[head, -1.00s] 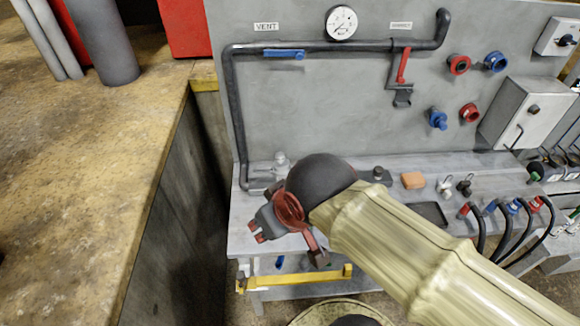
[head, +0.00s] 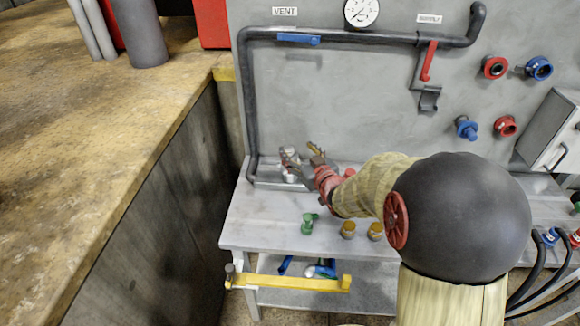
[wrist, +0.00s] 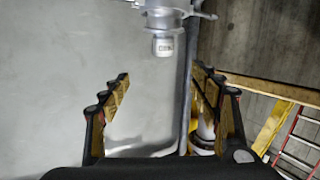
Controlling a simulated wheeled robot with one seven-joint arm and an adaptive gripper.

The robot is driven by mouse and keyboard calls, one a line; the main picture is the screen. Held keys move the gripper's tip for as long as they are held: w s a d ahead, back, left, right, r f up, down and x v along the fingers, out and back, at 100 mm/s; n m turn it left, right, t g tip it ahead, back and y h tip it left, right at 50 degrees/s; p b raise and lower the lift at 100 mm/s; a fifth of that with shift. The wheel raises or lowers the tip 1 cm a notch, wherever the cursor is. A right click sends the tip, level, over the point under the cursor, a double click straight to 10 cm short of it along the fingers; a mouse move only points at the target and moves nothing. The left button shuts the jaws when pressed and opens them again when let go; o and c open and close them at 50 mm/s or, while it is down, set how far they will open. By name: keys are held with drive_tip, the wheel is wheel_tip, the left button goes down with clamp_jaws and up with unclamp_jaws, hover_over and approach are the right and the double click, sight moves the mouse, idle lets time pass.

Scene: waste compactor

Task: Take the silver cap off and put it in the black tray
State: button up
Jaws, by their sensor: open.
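In the wrist view a silver fitting hangs at the top centre, with the silver cap (wrist: 163,45) as its lower end, marked with a small dark patch. My gripper (wrist: 160,76) is open and empty, its two fingers spread to either side below the cap in the picture, not touching it. In the head view my gripper (head: 303,154) is at the back left of the bench, by the pipe's lower end. Silver and white parts show beside it there, but I cannot make out the cap. The black tray is not visible now; my arm covers that part of the bench.
The bench (head: 262,215) carries a green fitting (head: 309,223) and brass-coloured pieces (head: 348,229) in front of my arm. A grey pipe (head: 246,110) runs down the panel at left. A yellow bar (head: 290,283) crosses the bench front. Black hoses lie at right.

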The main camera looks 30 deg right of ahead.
sight(291, 156)
wheel_tip(291, 156, down, 6)
drive_tip(key=t+y+b, duration=0.2)
drive_tip(key=shift+w+d+b, duration=0.15)
drive_tip(key=shift+w+b, duration=1.05)
drive_tip(key=shift+w, duration=2.25)
drive_tip(key=shift+r, duration=0.1)
drive_tip(key=shift+c, duration=0.7)
drive_tip(key=shift+s, duration=0.1)
drive_tip(key=c, duration=1.4)
drive_tip(key=shift+o, duration=0.2)
